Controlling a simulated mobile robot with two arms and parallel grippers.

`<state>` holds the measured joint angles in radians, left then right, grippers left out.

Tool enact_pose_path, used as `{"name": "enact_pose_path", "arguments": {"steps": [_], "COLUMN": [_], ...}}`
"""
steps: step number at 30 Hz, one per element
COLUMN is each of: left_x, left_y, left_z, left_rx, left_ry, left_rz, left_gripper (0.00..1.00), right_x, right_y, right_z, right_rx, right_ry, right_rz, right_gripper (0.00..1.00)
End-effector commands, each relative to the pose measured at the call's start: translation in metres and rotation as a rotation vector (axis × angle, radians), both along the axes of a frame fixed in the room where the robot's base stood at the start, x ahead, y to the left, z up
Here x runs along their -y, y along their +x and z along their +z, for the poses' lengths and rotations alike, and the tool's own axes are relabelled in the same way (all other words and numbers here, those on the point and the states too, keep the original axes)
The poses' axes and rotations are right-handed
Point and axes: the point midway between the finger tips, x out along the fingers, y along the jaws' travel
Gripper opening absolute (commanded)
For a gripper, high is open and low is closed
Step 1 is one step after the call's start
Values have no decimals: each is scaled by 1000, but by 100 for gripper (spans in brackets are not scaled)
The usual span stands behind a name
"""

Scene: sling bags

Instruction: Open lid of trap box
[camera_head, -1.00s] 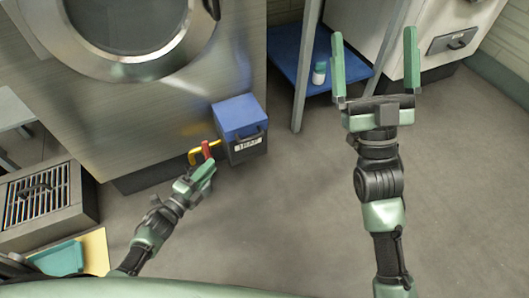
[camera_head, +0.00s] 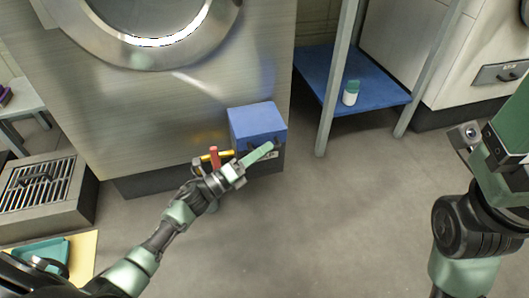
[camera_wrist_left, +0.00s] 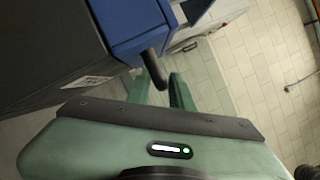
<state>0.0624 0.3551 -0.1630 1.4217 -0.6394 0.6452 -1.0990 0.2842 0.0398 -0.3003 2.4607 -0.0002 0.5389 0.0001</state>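The trap box (camera_head: 257,128) stands on the floor against the steel machine, with a blue lid and a dark body; its lid looks closed. In the left wrist view, the blue lid (camera_wrist_left: 138,22) is at the top, and a dark handle (camera_wrist_left: 153,70) sticks out from it. My left gripper (camera_head: 248,163) is in front of the box. In the wrist view its green fingers (camera_wrist_left: 161,90) are apart, with the handle's end between or just above them; contact is unclear. My right gripper (camera_head: 500,150) is partly cut off at the right edge, fingertips not clear.
A red and yellow item (camera_head: 214,157) is beside the box, partly behind my left gripper. A blue shelf (camera_head: 373,99) with metal legs stands right of it, holding a white bottle (camera_head: 350,94). A grated unit (camera_head: 40,195) is at left. The middle floor is clear.

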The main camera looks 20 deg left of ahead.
Motion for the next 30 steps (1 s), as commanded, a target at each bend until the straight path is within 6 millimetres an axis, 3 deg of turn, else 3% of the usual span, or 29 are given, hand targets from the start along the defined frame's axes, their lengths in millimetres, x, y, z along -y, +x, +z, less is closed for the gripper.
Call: {"name": "enact_pose_path", "arguments": {"steps": [10,13,30], "left_x": [4,4,4], "left_y": [5,5,5], "left_z": [1,1,1], "left_rx": [-1,-1,-2], "left_ry": [0,0,1], "left_rz": [0,0,0], "left_gripper": [22,0,0], "right_x": [0,0,0], "right_y": [-1,-1,-1], "right_z": [1,1,1], "right_rx": [4,4,5], "right_ry": [-2,-2,0], "right_rz": [-1,-1,-1], "right_gripper": [100,100,100]}}
